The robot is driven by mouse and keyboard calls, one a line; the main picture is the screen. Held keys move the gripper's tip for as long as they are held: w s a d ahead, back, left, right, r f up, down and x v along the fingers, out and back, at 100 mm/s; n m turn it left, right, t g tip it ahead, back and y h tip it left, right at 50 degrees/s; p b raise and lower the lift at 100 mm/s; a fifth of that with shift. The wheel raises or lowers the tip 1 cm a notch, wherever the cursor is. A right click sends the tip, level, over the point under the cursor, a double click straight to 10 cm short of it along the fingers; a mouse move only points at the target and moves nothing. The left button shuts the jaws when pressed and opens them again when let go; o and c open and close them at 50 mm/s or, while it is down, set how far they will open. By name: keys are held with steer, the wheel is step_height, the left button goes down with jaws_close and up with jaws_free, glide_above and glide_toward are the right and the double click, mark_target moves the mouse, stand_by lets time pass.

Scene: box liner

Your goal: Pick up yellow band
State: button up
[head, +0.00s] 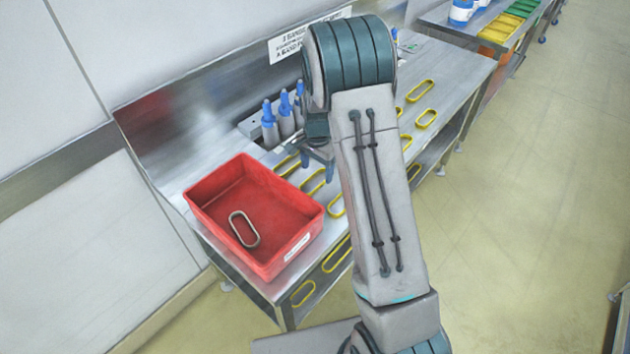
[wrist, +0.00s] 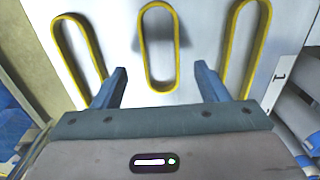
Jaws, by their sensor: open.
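Several yellow bands lie on the steel bench. In the wrist view one yellow band (wrist: 145,50), a long oval loop, lies in the middle, between and beyond my fingertips. A second band (wrist: 78,60) is to its left and a third (wrist: 245,50) to its right. My gripper (wrist: 158,78) is open and empty, with its two blue fingers apart, above the bench. In the head view my gripper (head: 320,165) hangs over a yellow band (head: 315,181) on the bench. My arm hides part of the bench and some bands.
A red crate (head: 215,190) at the bench's near end holds a grey oval band (head: 244,229). Blue-topped bottles (head: 285,115) stand in a holder at the back wall. More bands (head: 419,90) lie farther along the bench. A lower shelf also holds bands (head: 303,293).

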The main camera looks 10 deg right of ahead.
mark_target(316, 183)
steer(key=shift+a+f, duration=0.1)
steer(key=shift+f, duration=1.55)
steer(key=c, duration=1.1)
steer(key=shift+o, duration=0.2)
steer(key=shift+r, duration=0.1)
steer(key=shift+r, duration=0.35)
steer(key=r, duration=0.3)
steer(key=shift+w+d+r+b, duration=0.1)
steer(key=shift+d+r+b, duration=0.2)
steer(key=shift+b, duration=0.1)
steer(key=d+r, duration=0.3)
steer(key=d, duration=0.2)
steer(key=w+d+r+b, duration=0.1)
steer(key=d+r, duration=0.2)
steer(key=d, duration=0.3)
steer(key=shift+r, duration=0.3)
